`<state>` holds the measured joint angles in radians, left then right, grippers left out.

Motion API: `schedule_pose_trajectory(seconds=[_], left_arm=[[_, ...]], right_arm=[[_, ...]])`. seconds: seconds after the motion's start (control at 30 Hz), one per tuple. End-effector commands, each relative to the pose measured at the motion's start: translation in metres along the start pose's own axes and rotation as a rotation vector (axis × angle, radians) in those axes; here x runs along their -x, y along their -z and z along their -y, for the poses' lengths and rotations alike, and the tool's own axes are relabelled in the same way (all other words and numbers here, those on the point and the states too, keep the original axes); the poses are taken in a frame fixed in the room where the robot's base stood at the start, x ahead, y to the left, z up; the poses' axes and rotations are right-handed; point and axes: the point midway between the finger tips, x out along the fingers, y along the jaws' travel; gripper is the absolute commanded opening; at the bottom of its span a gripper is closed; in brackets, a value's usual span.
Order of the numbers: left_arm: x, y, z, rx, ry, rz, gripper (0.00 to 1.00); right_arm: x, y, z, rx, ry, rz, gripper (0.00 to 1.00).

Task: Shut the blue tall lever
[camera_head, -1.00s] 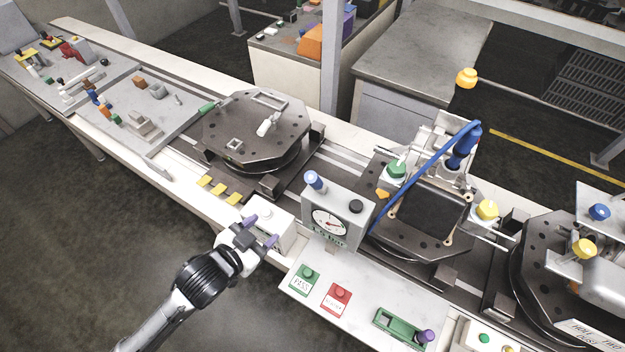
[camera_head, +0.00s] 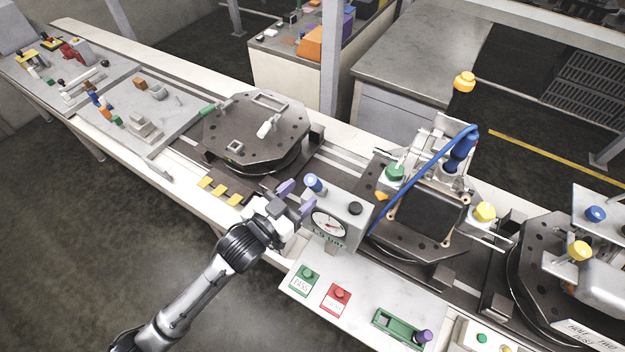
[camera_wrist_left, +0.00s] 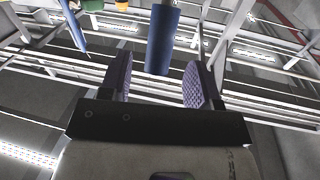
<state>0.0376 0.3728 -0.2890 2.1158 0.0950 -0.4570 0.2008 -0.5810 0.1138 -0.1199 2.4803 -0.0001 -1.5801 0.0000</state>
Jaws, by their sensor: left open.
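A tall blue handle (camera_head: 460,152) stands tilted on the clamp fixture at the centre right, beside a blue hose. In the left wrist view, a blue cylinder (camera_wrist_left: 162,40) shows between and beyond the spread fingers (camera_wrist_left: 158,82), not gripped. I cannot tell for certain which blue part it is. My right gripper is not in view.
The gauge box (camera_head: 341,225) stands beside the gripper. A dark octagonal turntable plate (camera_head: 262,115) lies behind it. Green and yellow knobs (camera_head: 484,212) crowd the fixture. The pale front shelf (camera_head: 318,268) holds a green and a red button (camera_head: 336,298). The floor at lower left is clear.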

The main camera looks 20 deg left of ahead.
Motion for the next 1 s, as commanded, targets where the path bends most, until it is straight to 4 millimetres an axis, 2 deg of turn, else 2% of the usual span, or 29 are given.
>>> schedule_pose_trajectory(seconds=[0.1,0.3,0.5,0.8,1.0], left_arm=[[-0.019,0.001,0.000,0.000,0.000,-0.001,0.57],[-0.039,0.000,0.000,0.000,0.000,0.000,0.57],[-0.047,0.000,-0.001,-0.001,-0.001,0.001,0.57],[-0.048,0.000,0.000,-0.001,0.000,0.001,0.57],[-0.048,-0.001,0.000,-0.001,0.000,0.001,0.38]], right_arm=[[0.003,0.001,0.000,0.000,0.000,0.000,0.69],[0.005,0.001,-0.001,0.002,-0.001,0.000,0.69],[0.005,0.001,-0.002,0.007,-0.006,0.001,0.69],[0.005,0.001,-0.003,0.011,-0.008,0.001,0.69],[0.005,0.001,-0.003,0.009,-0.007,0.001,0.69]])
